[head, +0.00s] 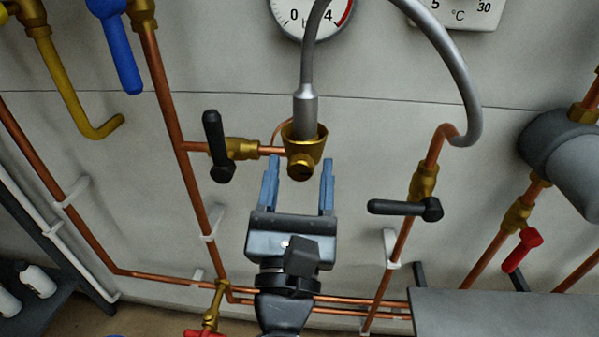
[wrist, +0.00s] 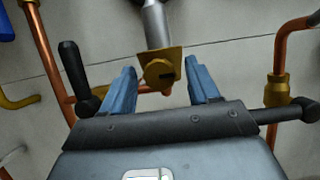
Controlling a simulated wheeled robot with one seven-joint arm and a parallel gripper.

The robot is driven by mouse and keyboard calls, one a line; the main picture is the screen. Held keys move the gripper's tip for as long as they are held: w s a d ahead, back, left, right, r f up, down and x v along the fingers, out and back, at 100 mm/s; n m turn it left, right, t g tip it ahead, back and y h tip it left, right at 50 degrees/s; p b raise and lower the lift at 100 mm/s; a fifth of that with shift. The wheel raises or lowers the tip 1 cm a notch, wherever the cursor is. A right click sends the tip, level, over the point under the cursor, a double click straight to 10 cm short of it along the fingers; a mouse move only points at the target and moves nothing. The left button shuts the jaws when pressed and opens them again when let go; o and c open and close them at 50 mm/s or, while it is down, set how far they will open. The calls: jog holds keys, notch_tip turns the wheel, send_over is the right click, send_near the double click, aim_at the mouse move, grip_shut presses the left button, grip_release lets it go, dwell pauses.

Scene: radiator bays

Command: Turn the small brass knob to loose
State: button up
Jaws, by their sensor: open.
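The small brass knob (head: 300,168) sits on the front of a brass fitting (head: 316,140) at the lower end of a grey hose. In the wrist view the knob (wrist: 160,72) is a round brass disc with a dark slot near its right edge. My gripper (head: 299,172) is open, with its blue fingers pointing up at the fitting. In the head view the knob appears between the fingertips, near their ends. In the wrist view it lies between and slightly beyond the fingers. I see no finger touching it.
A black-handled valve (head: 217,146) is close on the left and another black lever (head: 405,208) is on the right. The grey hose (head: 440,45) arches overhead to the right. A red-handled valve (head: 523,250) and a grey cylinder (head: 565,150) are further right. Copper pipes run along the wall.

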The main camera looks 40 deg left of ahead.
jog(key=shift+c, duration=0.2)
jog(key=c, duration=1)
jog(key=shift+n+g+y+p, duration=0.3)
jog(key=shift+n+p, duration=0.15)
jog(key=shift+n, duration=0.15)
jog(key=shift+o, duration=0.2)
jog(key=n+g+y+p, duration=0.1)
jog(key=n+p, duration=0.1)
jog(key=n, duration=0.1)
jog(key=n+g+y+p, duration=0.1)
jog(key=n+p, duration=0.1)
jog(key=n, duration=0.2)
jog(key=shift+w+d+r+y, duration=0.15)
jog(key=shift+r+y, duration=0.05)
jog(key=shift+y, duration=0.1)
jog(key=n+g+p, duration=0.1)
jog(key=n+p, duration=0.1)
jog(key=n+g+p, duration=0.2)
jog(key=n, duration=0.1)
jog(key=shift+n+y, duration=0.3)
jog(key=shift+y, duration=0.1)
jog(key=shift+n+g+p, duration=0.3)
jog(key=shift+n, duration=0.3)
jog(key=shift+f, duration=0.1)
